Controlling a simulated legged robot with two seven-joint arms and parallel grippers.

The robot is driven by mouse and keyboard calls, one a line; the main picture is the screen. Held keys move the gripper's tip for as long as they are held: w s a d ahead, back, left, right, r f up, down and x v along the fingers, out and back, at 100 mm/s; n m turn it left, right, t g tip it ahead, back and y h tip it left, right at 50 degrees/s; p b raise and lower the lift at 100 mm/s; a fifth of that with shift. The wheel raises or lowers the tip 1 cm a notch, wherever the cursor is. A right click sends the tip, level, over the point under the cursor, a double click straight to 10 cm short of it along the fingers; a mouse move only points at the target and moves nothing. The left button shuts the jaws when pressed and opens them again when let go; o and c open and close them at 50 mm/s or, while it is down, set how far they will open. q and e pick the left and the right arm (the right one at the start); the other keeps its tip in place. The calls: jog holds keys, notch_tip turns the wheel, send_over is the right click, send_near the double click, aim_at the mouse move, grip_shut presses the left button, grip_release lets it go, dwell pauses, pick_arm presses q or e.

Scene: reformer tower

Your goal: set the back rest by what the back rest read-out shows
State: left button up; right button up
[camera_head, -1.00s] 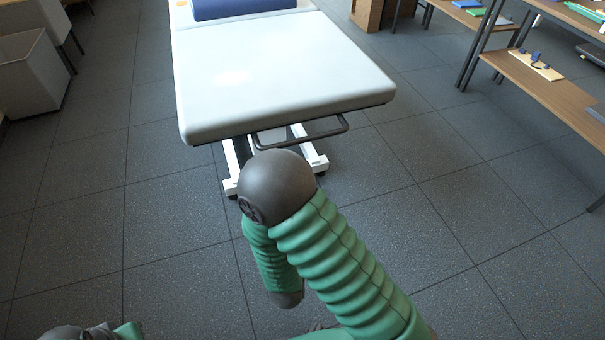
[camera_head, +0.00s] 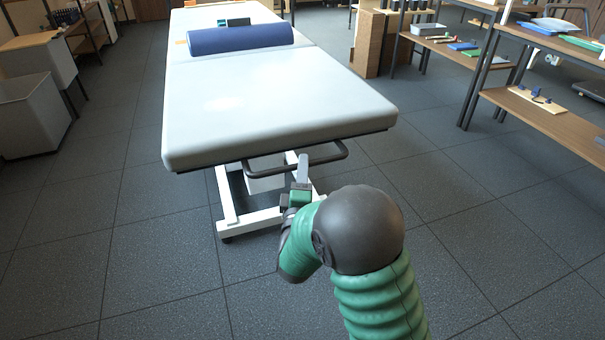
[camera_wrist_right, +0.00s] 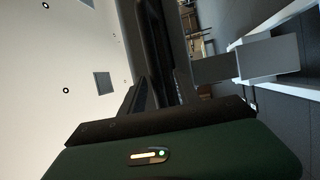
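The couch has a white padded top (camera_head: 270,95) whose near section is the large one; a seam crosses it near the blue bolster. A dark bar handle (camera_head: 312,160) hangs under its near edge and shows as a dark shape in the right wrist view (camera_wrist_right: 153,45). My right gripper (camera_head: 303,168) is just below and at the bar; in its wrist view its dark fingers (camera_wrist_right: 160,92) stand apart, with the bar seen beyond or between them. I cannot tell whether they touch it. No legible back rest read-out shows. My left gripper is out of view.
A blue bolster (camera_head: 240,38) and a small dark and green object (camera_head: 234,21) are on the couch's far part. White base legs (camera_head: 228,205) stand on the floor below. Shelves (camera_head: 540,105) stand at right, a white bin (camera_head: 32,115) at left. Floor around is clear.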

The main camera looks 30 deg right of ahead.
jog(key=shift+w+d, duration=0.3)
jog(key=shift+w, duration=0.15)
jog(key=shift+w+a+r, duration=0.2)
jog(key=shift+a+r, duration=0.05)
jog(key=shift+r, duration=0.1)
jog(key=shift+d+f, duration=0.1)
jog(key=shift+d, duration=0.1)
jog(key=c, duration=0.8)
grip_shut()
jog(key=shift+a+f, duration=0.2)
